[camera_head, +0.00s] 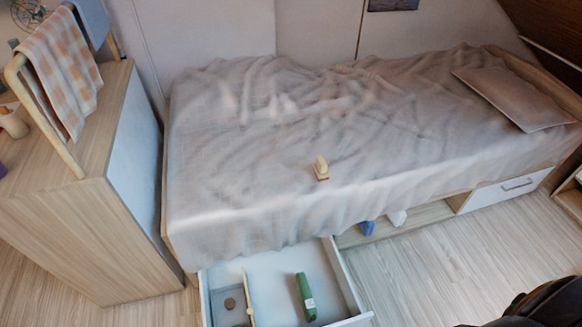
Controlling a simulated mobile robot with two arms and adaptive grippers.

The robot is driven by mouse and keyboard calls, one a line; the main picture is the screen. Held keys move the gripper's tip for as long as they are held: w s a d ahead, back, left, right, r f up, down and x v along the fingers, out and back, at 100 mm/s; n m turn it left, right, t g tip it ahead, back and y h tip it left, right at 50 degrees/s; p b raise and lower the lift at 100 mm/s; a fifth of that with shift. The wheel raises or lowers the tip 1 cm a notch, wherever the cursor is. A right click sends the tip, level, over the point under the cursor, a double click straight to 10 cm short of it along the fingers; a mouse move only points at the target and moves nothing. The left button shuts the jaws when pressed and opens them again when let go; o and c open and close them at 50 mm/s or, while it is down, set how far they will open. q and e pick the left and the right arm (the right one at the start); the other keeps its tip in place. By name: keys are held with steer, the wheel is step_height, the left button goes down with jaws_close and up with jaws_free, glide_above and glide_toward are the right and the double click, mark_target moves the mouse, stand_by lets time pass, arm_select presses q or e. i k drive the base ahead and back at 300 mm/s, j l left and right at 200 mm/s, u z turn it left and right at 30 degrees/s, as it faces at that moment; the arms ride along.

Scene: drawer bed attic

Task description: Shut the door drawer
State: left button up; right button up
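The white drawer (339,276) under the left end of the bed is pulled out toward the bottom of the head view. Its front panel is mostly cut off by the lower picture edge. Inside lie a green tube-like item (304,297) and, left of a thin light-wood divider (247,298), a small brown round item (229,303). A dark part of my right arm shows at the lower right, apart from the drawer; its fingers cannot be made out. My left gripper is not in view.
A bed (290,215) with a rumpled grey cover stands above the drawer. A second drawer (505,190) at the right is shut, with an open shelf (428,216) between them. A wooden cabinet (100,235) stands left. The floor (430,260) right of the drawer is clear.

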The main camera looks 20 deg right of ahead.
mark_target(270, 275)
steer(key=k+l+z, duration=0.1)
steer(key=k+l, duration=0.85)
